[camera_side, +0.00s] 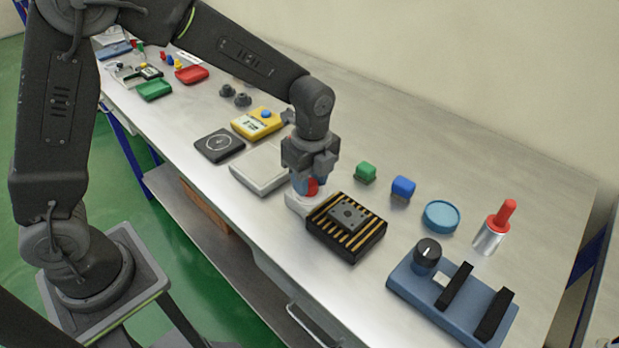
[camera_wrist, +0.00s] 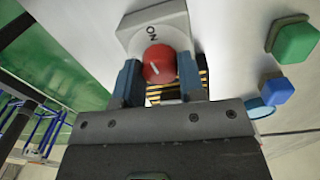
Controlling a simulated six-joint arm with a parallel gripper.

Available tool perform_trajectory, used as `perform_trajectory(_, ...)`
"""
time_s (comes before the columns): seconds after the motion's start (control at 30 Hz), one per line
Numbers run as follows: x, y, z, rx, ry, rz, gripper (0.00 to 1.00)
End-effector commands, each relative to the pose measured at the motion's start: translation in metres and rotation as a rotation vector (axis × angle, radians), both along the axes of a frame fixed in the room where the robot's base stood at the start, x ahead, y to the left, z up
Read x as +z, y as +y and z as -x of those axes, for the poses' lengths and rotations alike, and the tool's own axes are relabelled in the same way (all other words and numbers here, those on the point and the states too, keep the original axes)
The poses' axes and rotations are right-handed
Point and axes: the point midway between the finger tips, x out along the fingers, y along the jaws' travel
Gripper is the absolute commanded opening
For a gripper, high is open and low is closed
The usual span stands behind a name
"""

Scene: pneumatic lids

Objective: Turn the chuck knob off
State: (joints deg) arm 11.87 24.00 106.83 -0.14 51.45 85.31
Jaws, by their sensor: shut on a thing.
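The red chuck knob (camera_side: 312,187) sits on a pale grey housing (camera_side: 297,202) on the bench. In the wrist view the red knob (camera_wrist: 159,64) lies between the two blue fingers of my gripper (camera_wrist: 160,72), which is shut on it. An "ON" label shows on the housing (camera_wrist: 150,14) beside the knob. A pale pointer line on the knob slants toward the upper left of the wrist view, roughly to the "ON" side. In the side view my gripper (camera_side: 308,180) points down onto the knob and hides part of it. Any "OFF" label is hidden.
A black-and-yellow striped block (camera_side: 346,226) stands close beside the housing, with a flat grey-white box (camera_side: 262,168) on the other side. Green (camera_side: 365,172) and blue (camera_side: 403,187) blocks stand behind. A blue fixture (camera_side: 450,300) with a black knob is at the lower right.

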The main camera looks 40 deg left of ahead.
Motion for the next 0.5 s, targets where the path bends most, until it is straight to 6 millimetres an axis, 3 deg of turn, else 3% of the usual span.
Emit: perform_trajectory(0.5, -0.0001, -0.0004, 0.0003, 0.455, 0.002, 0.003, 0.13)
